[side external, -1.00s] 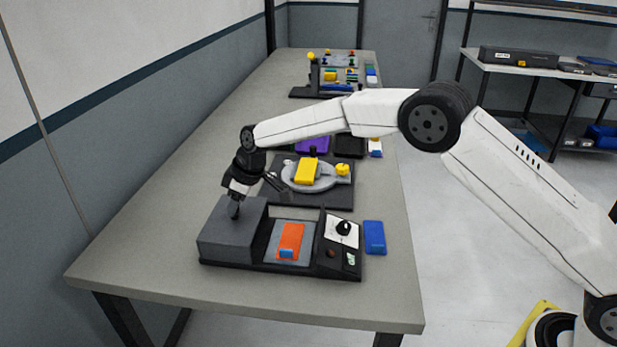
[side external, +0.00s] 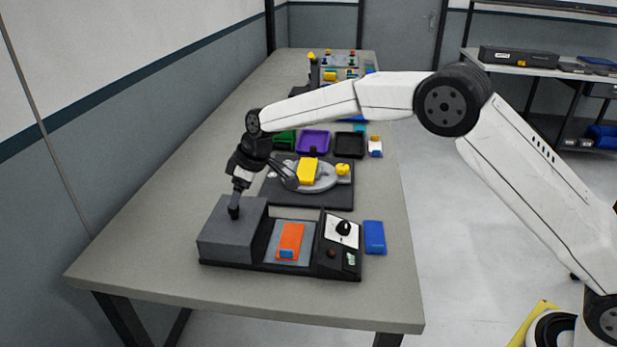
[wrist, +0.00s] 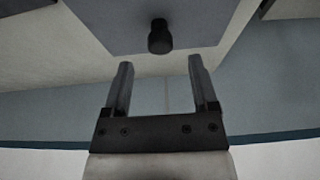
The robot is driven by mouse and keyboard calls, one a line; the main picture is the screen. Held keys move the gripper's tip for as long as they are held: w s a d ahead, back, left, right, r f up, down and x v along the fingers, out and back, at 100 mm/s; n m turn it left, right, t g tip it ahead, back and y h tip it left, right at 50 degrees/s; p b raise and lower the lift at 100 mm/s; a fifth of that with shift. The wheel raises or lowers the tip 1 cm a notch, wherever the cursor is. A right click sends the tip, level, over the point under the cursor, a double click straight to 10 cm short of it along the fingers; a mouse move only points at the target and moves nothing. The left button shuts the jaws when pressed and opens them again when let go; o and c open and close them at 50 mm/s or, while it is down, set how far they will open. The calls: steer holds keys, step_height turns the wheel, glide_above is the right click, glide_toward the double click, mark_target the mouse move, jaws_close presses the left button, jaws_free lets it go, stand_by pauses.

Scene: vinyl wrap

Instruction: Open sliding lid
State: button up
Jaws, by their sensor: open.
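A grey box-shaped lid (side external: 228,238) covers the left end of a black station on the table. A short black knob (wrist: 160,37) stands on its flat grey top in the wrist view. My gripper (wrist: 160,63) is open and empty, with the knob beyond its fingertips, roughly centred between them and not enclosed. In the side view my gripper (side external: 236,204) hangs just above the lid's top. The dark fingers and knob overlap there, so I cannot tell whether they touch.
Right of the lid, an orange block (side external: 290,238) with a blue piece lies in the station's open bay. A panel with a black dial (side external: 343,228) and a blue block (side external: 374,237) are farther right. A turntable (side external: 315,177) with yellow pieces is behind.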

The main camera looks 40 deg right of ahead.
steer(key=shift+v, duration=2.2)
steer(key=shift+d, duration=0.1)
steer(key=s+d+f+m+h, duration=0.1)
steer(key=s+d+f+m, duration=0.1)
steer(key=s+d, duration=0.4)
steer(key=s+d+f+m+h, duration=0.1)
steer(key=s+d+m, duration=0.3)
steer(key=s, duration=1.1)
steer(key=s+d+f+m+h, duration=0.1)
steer(key=s+d+f+m, duration=0.2)
steer(key=s+d, duration=0.5)
steer(key=s, duration=0.3)
steer(key=shift+g, duration=0.3)
